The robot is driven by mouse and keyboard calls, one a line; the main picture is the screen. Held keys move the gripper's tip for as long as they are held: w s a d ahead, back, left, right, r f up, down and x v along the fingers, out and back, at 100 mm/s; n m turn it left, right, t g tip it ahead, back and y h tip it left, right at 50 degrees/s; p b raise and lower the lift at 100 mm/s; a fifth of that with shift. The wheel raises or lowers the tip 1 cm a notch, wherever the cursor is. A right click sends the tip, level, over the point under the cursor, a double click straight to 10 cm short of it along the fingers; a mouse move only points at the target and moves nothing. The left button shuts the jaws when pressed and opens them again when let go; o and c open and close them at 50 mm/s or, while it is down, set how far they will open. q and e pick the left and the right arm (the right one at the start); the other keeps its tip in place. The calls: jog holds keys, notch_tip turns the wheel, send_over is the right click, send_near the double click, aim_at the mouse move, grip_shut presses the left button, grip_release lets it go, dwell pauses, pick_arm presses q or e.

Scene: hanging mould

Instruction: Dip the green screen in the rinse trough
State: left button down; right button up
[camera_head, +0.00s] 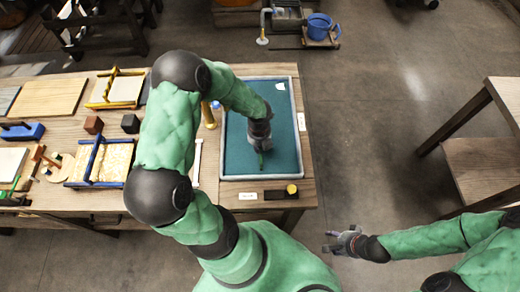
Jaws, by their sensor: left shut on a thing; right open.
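The rinse trough (296,125) is a grey-rimmed rectangular tray with a dark teal inside, at the right end of the workbench. My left gripper (261,147) points down over the middle of the trough. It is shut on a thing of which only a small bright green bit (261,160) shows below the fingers. This appears to be the green screen; the rest of it is hidden, and I cannot tell how deep it sits. My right gripper (343,242) is open and empty, over the floor to the right of the bench.
A yellow-framed screen (118,90) and a blue-framed screen (103,161) lie on the bench (62,196) at left. Another table (485,165) stands at right, with clear floor between.

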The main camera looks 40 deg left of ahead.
pick_arm(q)
jog(key=shift+w+a+p, duration=0.4)
jog(key=shift+w+a, duration=0.6)
jog(key=shift+w, duration=0.15)
jog(key=shift+s+d, duration=0.1)
jog(key=shift+s+d, duration=0.9)
jog(key=shift+s, duration=0.2)
jog(key=shift+w+a+p, duration=0.6)
jog(key=shift+w+a, duration=0.4)
jog(key=shift+w, duration=0.2)
jog(key=shift+s+d, duration=0.1)
jog(key=shift+s+d, duration=0.9)
jog(key=shift+s, duration=0.15)
jog(key=shift+r, duration=0.15)
